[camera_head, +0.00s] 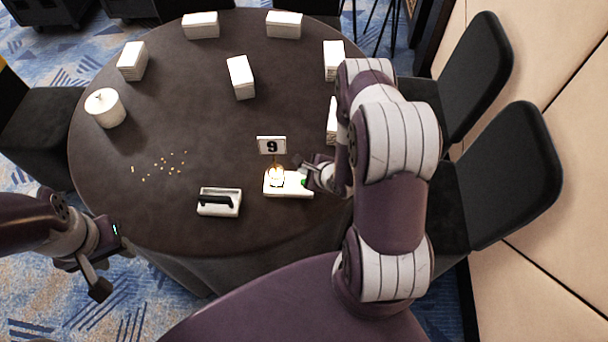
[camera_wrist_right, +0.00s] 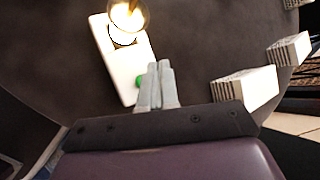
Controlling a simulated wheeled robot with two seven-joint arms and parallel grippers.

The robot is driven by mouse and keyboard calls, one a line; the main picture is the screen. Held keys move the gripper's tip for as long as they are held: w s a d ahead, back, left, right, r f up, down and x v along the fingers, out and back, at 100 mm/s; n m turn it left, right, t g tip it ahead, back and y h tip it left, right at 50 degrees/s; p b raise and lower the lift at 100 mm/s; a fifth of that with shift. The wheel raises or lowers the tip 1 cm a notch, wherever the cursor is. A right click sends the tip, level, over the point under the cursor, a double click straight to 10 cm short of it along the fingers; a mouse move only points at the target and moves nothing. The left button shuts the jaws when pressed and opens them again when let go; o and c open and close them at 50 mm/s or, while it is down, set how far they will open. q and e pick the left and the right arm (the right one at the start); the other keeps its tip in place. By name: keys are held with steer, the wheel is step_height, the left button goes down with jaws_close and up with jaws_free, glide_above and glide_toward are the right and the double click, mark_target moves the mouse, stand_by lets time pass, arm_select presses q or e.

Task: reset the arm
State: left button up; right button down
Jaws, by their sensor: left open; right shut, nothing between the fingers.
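My right gripper (camera_head: 311,172) is over the right side of the round dark table (camera_head: 180,100), beside a white base (camera_head: 292,190) that carries a glowing lamp (camera_head: 275,177). In the right wrist view my right gripper's fingers (camera_wrist_right: 157,82) are together and empty. They overlap the edge of the white base (camera_wrist_right: 118,62) in that picture, near a green spot on it; I cannot tell whether they touch. My left gripper (camera_head: 92,276) is at the lower left, outside the table edge, open and empty.
A number 9 sign (camera_head: 271,145) stands behind the lamp. A white tray with a black handle (camera_head: 219,202) is at the front. Scattered yellowish bits (camera_head: 160,167), a white round canister (camera_head: 105,108) and several white boxes (camera_head: 240,77) are on the table. Black chairs (camera_head: 510,165) stand at the right.

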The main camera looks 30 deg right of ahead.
arm_select(q)
step_height(320, 180, up, 2)
steer(key=shift+p, duration=0.45)
arm_select(e)
step_height(320, 180, up, 2)
steer(key=shift+r, duration=0.1)
